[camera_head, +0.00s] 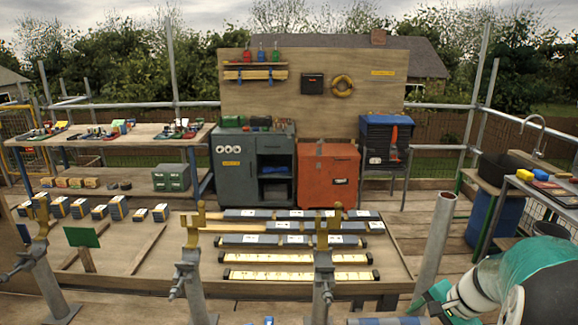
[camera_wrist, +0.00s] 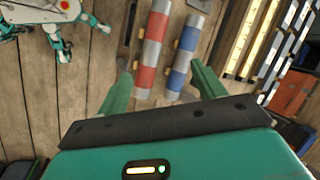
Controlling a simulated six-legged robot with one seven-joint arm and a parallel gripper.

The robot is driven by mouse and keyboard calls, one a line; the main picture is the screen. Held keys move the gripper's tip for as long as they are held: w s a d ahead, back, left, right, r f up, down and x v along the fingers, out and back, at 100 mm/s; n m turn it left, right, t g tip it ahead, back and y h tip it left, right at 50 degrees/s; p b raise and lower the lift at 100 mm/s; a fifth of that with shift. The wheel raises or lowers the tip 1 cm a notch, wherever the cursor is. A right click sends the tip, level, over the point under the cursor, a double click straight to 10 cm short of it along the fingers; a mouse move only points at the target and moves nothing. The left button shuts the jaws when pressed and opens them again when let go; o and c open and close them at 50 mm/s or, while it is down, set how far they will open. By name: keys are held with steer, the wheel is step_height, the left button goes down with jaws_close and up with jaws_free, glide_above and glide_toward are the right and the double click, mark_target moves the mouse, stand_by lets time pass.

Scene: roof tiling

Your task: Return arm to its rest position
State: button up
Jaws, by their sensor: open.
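My gripper (camera_wrist: 160,70) is open in the wrist view, its two green fingers spread wide with nothing held between them. In the head view my teal and white arm reaches in at the lower right, and part of a green finger shows at its end; the rest is cut off or hidden. Beyond the fingers in the wrist view lie a red and white banded bar (camera_wrist: 153,46) and a blue and white banded bar (camera_wrist: 184,58), side by side and apart from the fingers. The blue and white bar also shows at the bottom edge of the head view (camera_head: 385,321).
A low deck (camera_head: 120,280) holds rows of dark and yellow strips (camera_head: 297,259) and several small blocks (camera_head: 118,208). Upright metal posts (camera_head: 433,245) stand near my arm. A side table (camera_head: 540,195) is at right.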

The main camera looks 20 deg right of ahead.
steer(key=s+a+r+n+h, duration=0.1)
steer(key=a+r+n, duration=0.3)
steer(key=a, duration=0.5)
steer(key=s+a+r+n+t, duration=0.1)
steer(key=s+a+r+n, duration=0.2)
steer(key=a+n, duration=0.3)
steer(key=s+a+r+n+h, duration=0.1)
steer(key=a+r+n, duration=0.3)
steer(key=a, duration=0.8)
steer(key=shift+s+a+r+n+h, duration=0.3)
steer(key=shift+s+r+n, duration=0.1)
steer(key=shift+n, duration=0.1)
